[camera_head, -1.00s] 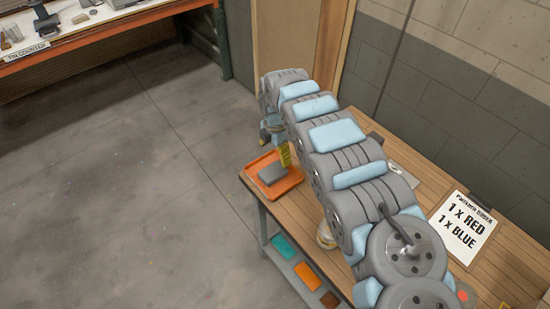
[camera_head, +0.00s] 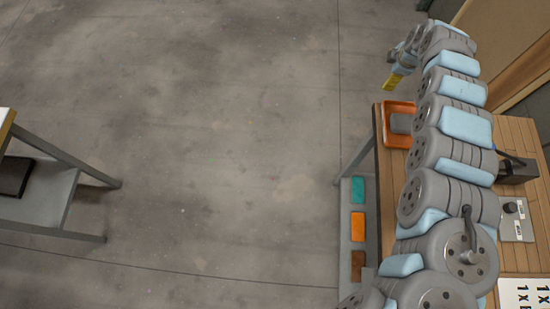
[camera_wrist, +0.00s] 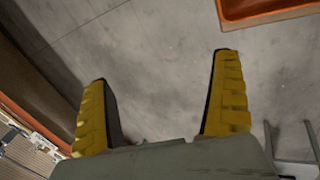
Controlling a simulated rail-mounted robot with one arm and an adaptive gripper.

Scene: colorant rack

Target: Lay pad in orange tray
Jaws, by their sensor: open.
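The orange tray (camera_head: 387,137) lies on the wooden table near its left edge in the head view. The grey pad (camera_head: 401,123) lies inside the tray, partly hidden by my arm at its right. My gripper (camera_head: 394,80) is beyond the tray, up over the floor and clear of the table. In the wrist view my gripper (camera_wrist: 165,90) shows its two yellow fingers spread wide with nothing between them, only floor behind. An orange corner (camera_wrist: 262,10), which looks like the tray, shows at the top right of the wrist view.
Teal (camera_head: 358,190), orange (camera_head: 358,227) and brown (camera_head: 357,265) pieces lie on a lower shelf beside the wooden table (camera_head: 525,235). A dark box (camera_head: 515,167) stands on the table right of my arm. Open floor (camera_head: 220,130) fills the middle.

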